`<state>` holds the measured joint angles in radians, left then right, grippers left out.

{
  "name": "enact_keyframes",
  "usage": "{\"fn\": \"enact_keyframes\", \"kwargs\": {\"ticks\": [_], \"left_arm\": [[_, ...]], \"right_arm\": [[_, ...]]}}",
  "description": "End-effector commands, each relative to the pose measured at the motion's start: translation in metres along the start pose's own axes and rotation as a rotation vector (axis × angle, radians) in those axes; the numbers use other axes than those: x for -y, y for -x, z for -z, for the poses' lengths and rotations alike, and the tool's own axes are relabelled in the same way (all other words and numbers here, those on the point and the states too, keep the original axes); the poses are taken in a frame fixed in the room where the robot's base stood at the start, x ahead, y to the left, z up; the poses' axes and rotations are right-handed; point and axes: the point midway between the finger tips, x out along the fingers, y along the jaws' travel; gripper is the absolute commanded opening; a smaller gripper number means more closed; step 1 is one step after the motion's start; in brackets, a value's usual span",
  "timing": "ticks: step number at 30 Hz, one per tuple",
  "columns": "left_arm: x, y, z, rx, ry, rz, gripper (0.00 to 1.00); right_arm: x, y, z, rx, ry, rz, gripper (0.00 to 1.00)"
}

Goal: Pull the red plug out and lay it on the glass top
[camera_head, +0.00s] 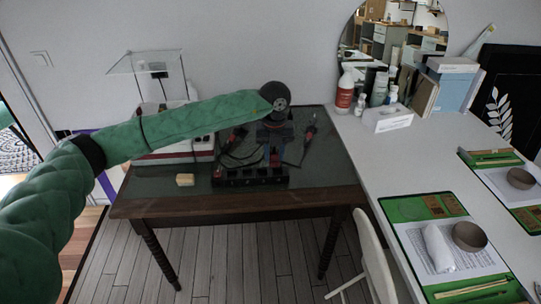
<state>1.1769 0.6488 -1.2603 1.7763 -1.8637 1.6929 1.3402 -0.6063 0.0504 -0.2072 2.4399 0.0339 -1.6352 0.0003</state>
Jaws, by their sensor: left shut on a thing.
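My green left arm reaches across the table from the left. Its gripper (274,154) points down over the black power strip (250,178) and is shut on the red plug (274,160), of which only a small red patch shows. The gripper and the dark parts behind it hide most of the plug, and I cannot tell whether it is still seated in the strip. The dark glass top (325,168) of the wooden table lies under the strip. My right gripper is not in view.
Black and red tools with cables stand on both sides of the gripper, one at the right (309,134). A pale yellow block (185,180) lies at the front left. A red and white box (190,151) stands behind. Glass at the right front is clear.

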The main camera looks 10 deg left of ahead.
Motion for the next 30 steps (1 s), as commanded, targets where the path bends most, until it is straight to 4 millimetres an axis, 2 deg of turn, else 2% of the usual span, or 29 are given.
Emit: {"fn": "enact_keyframes", "kwargs": {"ticks": [30], "left_arm": [[0.000, 0.042, 0.000, 0.000, 0.000, 0.000, 0.00]], "right_arm": [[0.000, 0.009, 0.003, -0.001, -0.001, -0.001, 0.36]]}}
